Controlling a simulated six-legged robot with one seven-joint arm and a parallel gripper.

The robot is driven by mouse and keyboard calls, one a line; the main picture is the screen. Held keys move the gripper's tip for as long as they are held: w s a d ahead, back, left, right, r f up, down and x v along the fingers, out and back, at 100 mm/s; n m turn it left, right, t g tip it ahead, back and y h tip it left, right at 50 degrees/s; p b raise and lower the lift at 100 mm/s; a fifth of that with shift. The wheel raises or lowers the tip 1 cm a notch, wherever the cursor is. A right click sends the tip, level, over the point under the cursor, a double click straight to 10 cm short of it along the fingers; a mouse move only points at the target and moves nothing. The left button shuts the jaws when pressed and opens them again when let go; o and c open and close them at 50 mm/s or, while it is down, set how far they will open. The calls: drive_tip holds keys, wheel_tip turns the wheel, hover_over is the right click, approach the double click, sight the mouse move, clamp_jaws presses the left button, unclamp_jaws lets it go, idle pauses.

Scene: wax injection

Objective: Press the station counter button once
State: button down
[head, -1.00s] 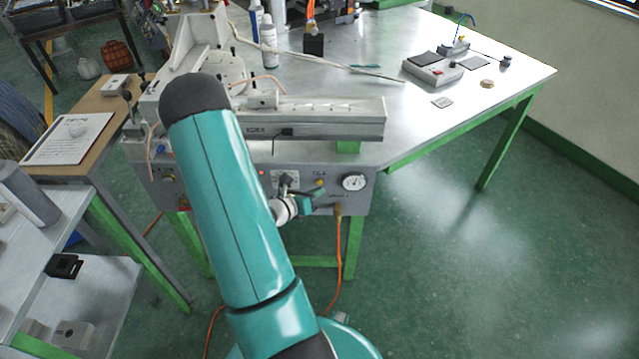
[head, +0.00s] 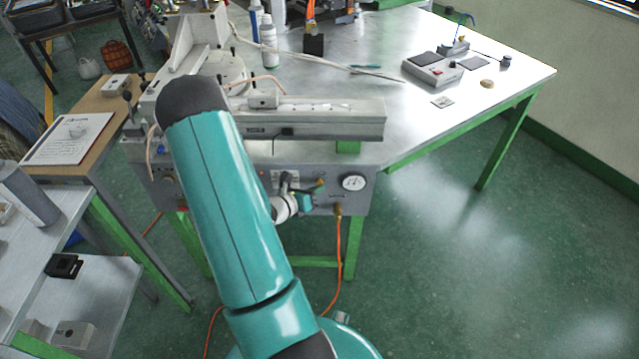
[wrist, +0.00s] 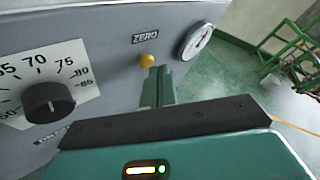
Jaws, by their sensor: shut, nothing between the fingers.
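A round yellow button (wrist: 147,60) sits on the grey front panel of the machine, just below a plate marked ZERO (wrist: 152,38). No counter readout is legible in either view. My gripper (wrist: 160,72) is shut and empty, its green fingertips close below and slightly right of the button in the wrist view. I cannot tell whether they touch it. In the head view my gripper (head: 315,189) is small at the front panel, beside the button (head: 320,182), partly hidden by my arm.
A black dial (wrist: 48,101) with a numbered scale is left of the button, and a round gauge (wrist: 195,41) is right of it. An orange hose (head: 338,255) hangs below the panel. A grey box with a dark pad (head: 432,71) stands on the metal table at right. Floor right is clear.

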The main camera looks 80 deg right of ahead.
drive_tip(key=shift+w+d, duration=0.1)
drive_tip(key=shift+d, duration=0.3)
idle(0.6)
drive_tip(key=shift+s+a, duration=0.25)
drive_tip(key=shift+a, duration=0.6)
drive_tip(key=a, duration=0.2)
drive_tip(key=s+a, duration=0.1)
drive_tip(key=a, duration=0.1)
drive_tip(key=shift+a, duration=0.4)
idle(0.7)
